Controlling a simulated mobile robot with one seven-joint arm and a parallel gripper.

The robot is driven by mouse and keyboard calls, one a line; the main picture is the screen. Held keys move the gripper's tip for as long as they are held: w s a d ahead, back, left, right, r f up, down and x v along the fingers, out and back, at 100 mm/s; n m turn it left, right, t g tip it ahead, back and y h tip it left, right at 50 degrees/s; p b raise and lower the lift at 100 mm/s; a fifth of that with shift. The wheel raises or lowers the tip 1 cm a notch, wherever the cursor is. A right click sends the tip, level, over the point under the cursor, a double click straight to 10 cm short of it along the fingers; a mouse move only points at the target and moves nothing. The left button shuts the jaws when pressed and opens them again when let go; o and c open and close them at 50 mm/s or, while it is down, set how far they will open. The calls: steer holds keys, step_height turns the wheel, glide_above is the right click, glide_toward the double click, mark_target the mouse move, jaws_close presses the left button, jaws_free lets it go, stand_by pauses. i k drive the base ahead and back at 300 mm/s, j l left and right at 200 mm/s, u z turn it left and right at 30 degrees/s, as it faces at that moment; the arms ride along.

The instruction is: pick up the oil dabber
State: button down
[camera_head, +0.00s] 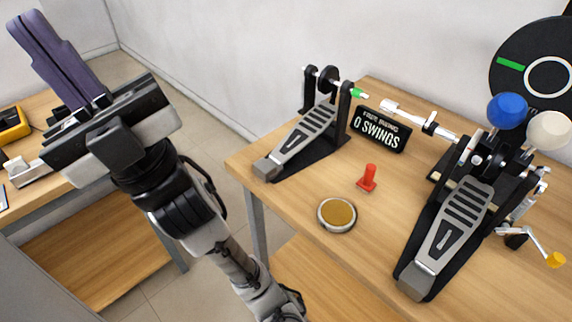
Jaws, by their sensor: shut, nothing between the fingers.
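A small red upright piece (367,178) with a wider foot stands on the right-hand wooden table; it looks like the oil dabber, though its details are too small to be sure. A round shallow tin (337,214) with an amber-brown top lies just in front of it. My gripper (24,24), with long purple fingers, is at the upper left, raised and pointing up and away from the table. Its fingers are together with nothing between them. It is far to the left of the red piece and touches nothing.
On the right-hand table (310,255), a single pedal (300,142) stands left, a black "0 SWINGS" sign (382,129) behind, and a larger pedal with blue and cream beaters (452,225) right. A black disc (515,65) stands behind. Another table with a yellow-black item (12,125) is left.

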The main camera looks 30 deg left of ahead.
mark_target(366, 184)
steer(key=l+u, duration=0.35)
steer(key=i+l+u, duration=0.1)
steer(key=u, duration=0.25)
steer(key=i+l+u, duration=0.15)
steer(key=i+l, duration=0.1)
